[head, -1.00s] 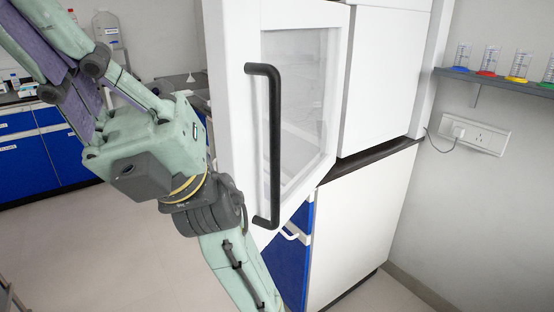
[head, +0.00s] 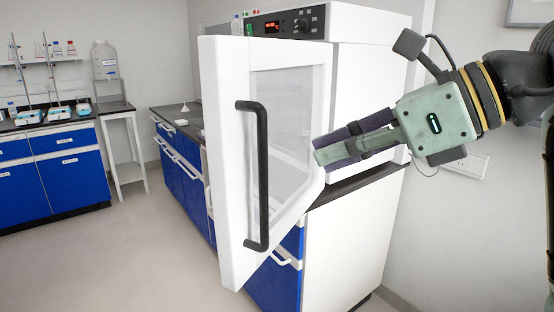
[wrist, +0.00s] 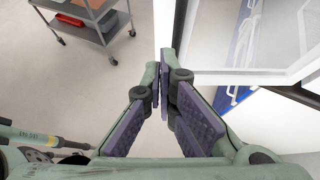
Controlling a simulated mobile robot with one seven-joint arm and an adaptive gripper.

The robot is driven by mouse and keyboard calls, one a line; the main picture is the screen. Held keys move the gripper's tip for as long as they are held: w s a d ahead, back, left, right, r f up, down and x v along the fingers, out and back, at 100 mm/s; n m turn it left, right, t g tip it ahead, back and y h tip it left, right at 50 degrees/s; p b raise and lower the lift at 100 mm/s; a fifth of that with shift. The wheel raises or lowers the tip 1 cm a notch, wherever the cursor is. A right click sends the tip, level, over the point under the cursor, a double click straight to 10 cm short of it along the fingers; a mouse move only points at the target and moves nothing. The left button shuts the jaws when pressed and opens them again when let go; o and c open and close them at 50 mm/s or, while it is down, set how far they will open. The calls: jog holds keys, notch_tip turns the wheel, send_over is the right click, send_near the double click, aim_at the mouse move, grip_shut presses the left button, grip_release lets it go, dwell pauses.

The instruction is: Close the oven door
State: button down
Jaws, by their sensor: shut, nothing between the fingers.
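The oven (head: 375,95) is a white cabinet with a control panel on top. Its door (head: 228,190) stands open, swung toward me, with a white frame, a glass window and a black vertical handle (head: 259,180) near its left edge. My gripper (head: 320,156) comes in from the right, shut and empty. Its fingertips point left and overlap the door's right side in the head view; I cannot tell whether they touch. In the wrist view the closed fingertips (wrist: 164,60) are beside the door's white frame (wrist: 215,76).
The oven stands on a white-sided cabinet (head: 350,230) with blue drawers. Blue lab benches (head: 45,165) and a small white stand (head: 125,150) are at the left. A grey cart (wrist: 90,25) shows in the wrist view. The floor at left is clear.

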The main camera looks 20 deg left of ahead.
jog(key=p, duration=0.2)
send_near(230, 175)
notch_tip(230, 175, down, 3)
jog(key=a, duration=0.2)
jog(key=a+p, duration=0.1)
jog(key=shift+w+a, duration=0.3)
jog(key=shift+w, duration=0.05)
jog(key=shift+w+a, duration=0.15)
jog(key=shift+a, duration=0.45)
jog(key=shift+a+f, duration=0.1)
jog(key=shift+a, duration=0.05)
